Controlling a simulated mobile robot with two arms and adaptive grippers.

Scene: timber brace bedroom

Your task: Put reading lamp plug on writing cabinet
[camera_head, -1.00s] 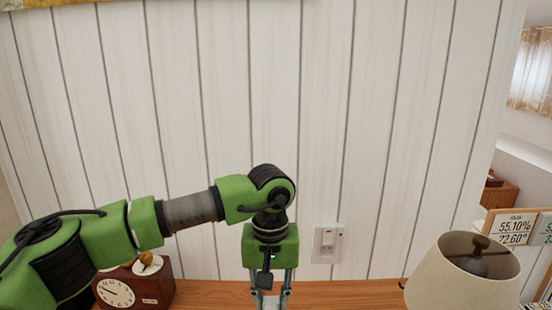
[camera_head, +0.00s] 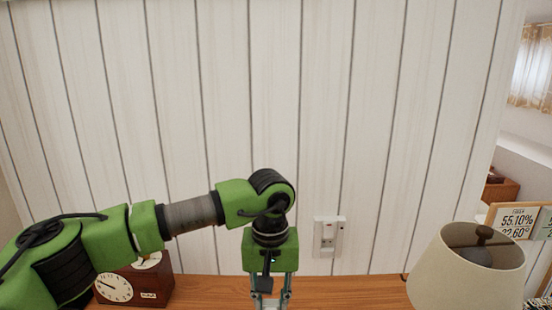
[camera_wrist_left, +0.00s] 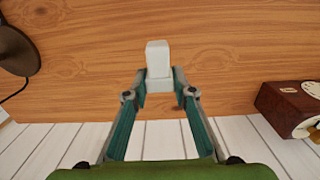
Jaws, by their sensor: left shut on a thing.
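The reading lamp plug (camera_wrist_left: 158,60) is a small white block in the left wrist view. My left gripper (camera_wrist_left: 160,82) is shut on it, and the plug sticks out past the fingertips. Behind it is the brown wooden top of the writing cabinet (camera_wrist_left: 90,75), which also shows along the bottom of the head view (camera_head: 345,290). I cannot tell whether the plug touches the wood. In the head view my left gripper (camera_head: 270,299) points down over the cabinet top, its tips near the bottom edge, and the plug is not visible there. My right gripper is not in view.
A dark wooden clock (camera_head: 150,284) stands left of the gripper. A lamp with a cream shade (camera_head: 465,275) stands at the right. A white wall socket (camera_head: 328,236) is on the panelled wall behind. The cabinet top between gripper and lamp looks clear.

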